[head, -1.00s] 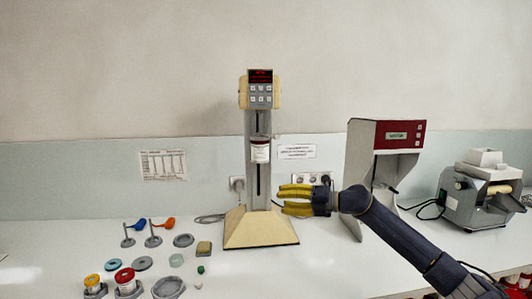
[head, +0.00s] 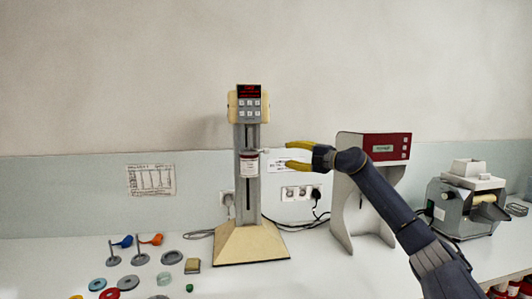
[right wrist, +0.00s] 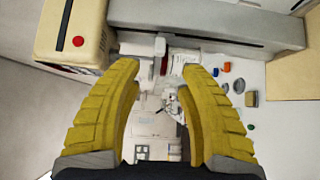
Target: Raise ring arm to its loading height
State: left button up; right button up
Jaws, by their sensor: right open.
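The mill (head: 250,135) stands upright on the bench, with a cream base, a grey slotted column and a keypad head with a red display. Its ring arm (head: 249,154) sits partway up the column around a white, labelled jar (head: 248,168). My right gripper (head: 298,155) has yellow fingers, open and empty, just right of the jar at about its height, apart from it. In the right wrist view, the open fingers (right wrist: 160,110) point toward the ring arm (right wrist: 140,46) and the jar (right wrist: 183,60), which lie beyond the tips. My left gripper is out of view.
A red-and-grey machine (head: 385,146) stands right of the mill, behind my right arm. A grey roller machine (head: 466,205) is farther right. The wall behind the mill has sockets (head: 300,192).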

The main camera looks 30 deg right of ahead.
aim_at(266, 151)
jog(key=x, duration=1.1)
jog(key=shift+w, duration=0.15)
jog(key=shift+a, duration=0.1)
grip_shut()
